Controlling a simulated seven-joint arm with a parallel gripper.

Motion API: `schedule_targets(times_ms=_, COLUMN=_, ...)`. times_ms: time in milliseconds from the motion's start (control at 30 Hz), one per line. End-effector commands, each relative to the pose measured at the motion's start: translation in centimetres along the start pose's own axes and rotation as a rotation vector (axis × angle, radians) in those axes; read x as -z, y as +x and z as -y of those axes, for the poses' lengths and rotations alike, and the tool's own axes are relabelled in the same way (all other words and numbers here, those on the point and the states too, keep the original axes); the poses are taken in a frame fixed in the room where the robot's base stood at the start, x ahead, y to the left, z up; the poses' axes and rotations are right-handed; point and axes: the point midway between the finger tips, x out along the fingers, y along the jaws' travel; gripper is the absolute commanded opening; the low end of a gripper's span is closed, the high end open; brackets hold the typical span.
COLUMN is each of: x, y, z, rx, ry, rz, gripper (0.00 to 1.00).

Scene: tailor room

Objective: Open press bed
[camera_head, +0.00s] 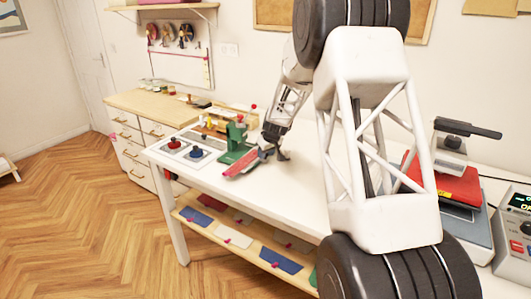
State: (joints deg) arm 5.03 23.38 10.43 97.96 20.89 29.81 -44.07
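At the right of the head view stands what looks like a press, with a black-handled top part (468,128) over a red pad (450,184) and a grey base (470,232). My arm hides its left side, so I cannot tell how far its parts are apart. My gripper (273,156) is well to the left of it, low over the white table (285,190). Its dark fingers look spread apart. A red-pink bar (242,163) lies right beside the fingers, next to a green device (235,142); I cannot tell whether they touch.
A control box with a lit display (515,228) stands right of the press. Red and blue knobbed pieces (197,153) sit at the table's left end. A lower shelf (235,240) holds several coloured pieces. A wooden-topped drawer cabinet (130,148) stands behind left. The table's middle is clear.

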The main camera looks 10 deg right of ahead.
Motion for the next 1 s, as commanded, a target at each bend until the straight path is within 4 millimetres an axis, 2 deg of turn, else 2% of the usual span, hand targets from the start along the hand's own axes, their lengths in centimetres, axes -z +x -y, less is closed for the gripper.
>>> schedule_targets(times_ms=67, x=0.0, y=0.0, z=0.0, rx=0.000, ry=0.000, rz=-0.001, gripper=0.51)
schedule_targets(times_ms=533, x=0.1, y=-0.7, z=-0.1, rx=-0.001, ry=0.000, rz=-0.002, gripper=0.51)
schedule_targets(times_ms=767, x=0.1, y=-2.5, z=-0.1, rx=-0.001, ry=0.000, rz=-0.002, gripper=0.51)
schedule_targets(times_ms=1000, x=0.1, y=-5.3, z=-0.1, rx=-0.001, ry=0.000, rz=-0.002, gripper=0.51)
